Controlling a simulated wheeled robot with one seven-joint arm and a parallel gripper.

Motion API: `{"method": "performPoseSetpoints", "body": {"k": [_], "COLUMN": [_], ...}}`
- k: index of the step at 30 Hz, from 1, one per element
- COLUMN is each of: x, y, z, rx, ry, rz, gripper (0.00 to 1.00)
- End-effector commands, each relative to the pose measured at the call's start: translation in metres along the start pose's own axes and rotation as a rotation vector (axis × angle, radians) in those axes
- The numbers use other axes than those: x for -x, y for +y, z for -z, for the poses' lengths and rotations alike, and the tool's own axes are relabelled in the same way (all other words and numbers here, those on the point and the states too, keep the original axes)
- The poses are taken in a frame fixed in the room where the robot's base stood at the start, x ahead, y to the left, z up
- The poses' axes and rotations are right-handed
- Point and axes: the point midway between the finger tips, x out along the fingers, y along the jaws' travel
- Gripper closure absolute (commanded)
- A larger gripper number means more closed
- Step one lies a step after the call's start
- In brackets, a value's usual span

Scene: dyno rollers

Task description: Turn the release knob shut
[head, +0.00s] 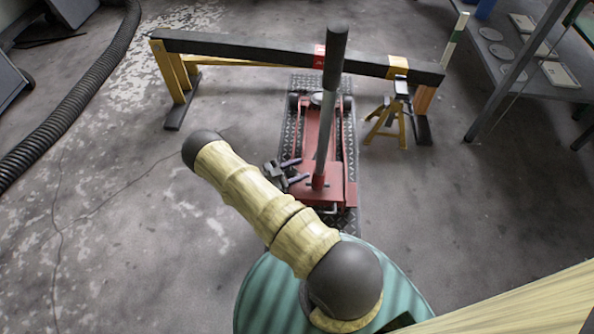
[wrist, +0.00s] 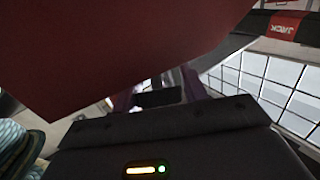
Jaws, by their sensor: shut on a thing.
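The red floor jack (head: 325,192) stands on a dark tread plate, its long handle (head: 325,125) rising upright from a red socket. My gripper (head: 299,169) is at the jack's left side, close to the handle base, with its purple fingers pointing right. In the wrist view the fingers (wrist: 157,90) reach past a large red surface (wrist: 120,50) that fills the upper left. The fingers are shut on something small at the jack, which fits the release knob. The knob itself is hidden or too small to make out, so its turn cannot be read.
A black beam (head: 255,50) on yellow stands spans behind the jack, with a red JACK label (wrist: 286,26). A small yellow jack stand (head: 385,125) is at the right. A metal shelf (head: 520,75) stands far right. A black hose (head: 75,95) lies left. Floor between is clear.

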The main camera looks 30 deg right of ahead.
Motion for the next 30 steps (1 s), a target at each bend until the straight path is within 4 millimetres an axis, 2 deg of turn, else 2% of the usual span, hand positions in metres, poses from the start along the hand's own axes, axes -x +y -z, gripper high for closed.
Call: {"method": "performPoseSetpoints", "body": {"k": [18, 30], "x": [0.003, 0.005], "y": [0.009, 0.012], "z": [-0.003, -0.004], "rx": [-0.329, -0.444], "ry": [-0.004, -0.004], "rz": [-0.437, -0.586], "gripper": [0.8, 0.8]}}
